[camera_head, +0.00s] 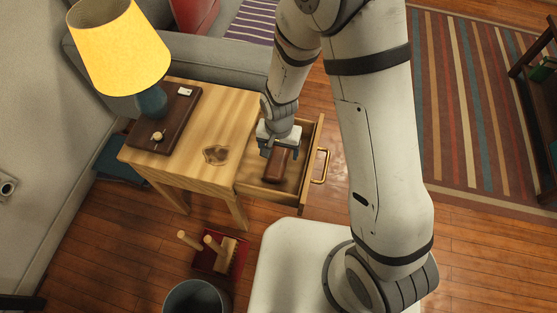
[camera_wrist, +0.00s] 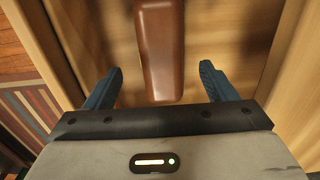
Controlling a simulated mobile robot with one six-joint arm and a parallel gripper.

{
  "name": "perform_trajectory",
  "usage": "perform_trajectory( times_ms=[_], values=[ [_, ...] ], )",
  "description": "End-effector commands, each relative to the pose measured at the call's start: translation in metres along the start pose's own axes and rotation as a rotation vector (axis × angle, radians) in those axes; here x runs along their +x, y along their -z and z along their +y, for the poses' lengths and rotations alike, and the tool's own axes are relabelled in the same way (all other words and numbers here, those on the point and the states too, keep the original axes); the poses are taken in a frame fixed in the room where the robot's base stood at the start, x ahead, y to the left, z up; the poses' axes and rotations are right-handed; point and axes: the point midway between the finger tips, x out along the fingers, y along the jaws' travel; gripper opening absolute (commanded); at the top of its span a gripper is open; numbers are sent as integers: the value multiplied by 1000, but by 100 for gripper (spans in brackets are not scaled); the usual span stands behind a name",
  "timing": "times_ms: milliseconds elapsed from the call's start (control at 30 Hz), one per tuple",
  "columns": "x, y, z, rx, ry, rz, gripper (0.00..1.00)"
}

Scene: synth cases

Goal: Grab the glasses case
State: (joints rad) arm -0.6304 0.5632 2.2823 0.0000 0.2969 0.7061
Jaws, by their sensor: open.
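The glasses case (camera_head: 276,167) is a brown, rounded, oblong case lying in the open drawer of the wooden side table. In the wrist view the glasses case (camera_wrist: 160,50) lies lengthwise, its near end between my two blue fingers. My gripper (camera_head: 279,148) is over the drawer, above the case's far end. In the wrist view my gripper (camera_wrist: 160,82) is open, with a gap between each finger and the case. Part of the case is hidden by my gripper in the head view.
The drawer (camera_head: 303,190) has wooden walls and a brass handle (camera_head: 320,165). A lamp (camera_head: 120,45) and a dark tray (camera_head: 165,125) stand on the tabletop (camera_head: 212,112). A grey sofa (camera_head: 225,62) stands behind. A bin (camera_head: 195,298) and a red-based wooden object (camera_head: 220,255) are on the floor.

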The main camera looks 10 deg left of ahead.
Motion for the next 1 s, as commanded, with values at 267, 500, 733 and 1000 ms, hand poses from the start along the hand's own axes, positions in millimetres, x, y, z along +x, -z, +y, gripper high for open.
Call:
perform_trajectory(
  times_ms=[267, 500, 733, 1000],
  values=[
    [38, -2, -2, 0, -1, -1, 78],
    [50, -1, -2, 0, 1, 1, 78],
    [50, -1, -2, 1, 1, 1, 68],
    [50, 0, -2, 2, 1, 1, 46]
  ],
)
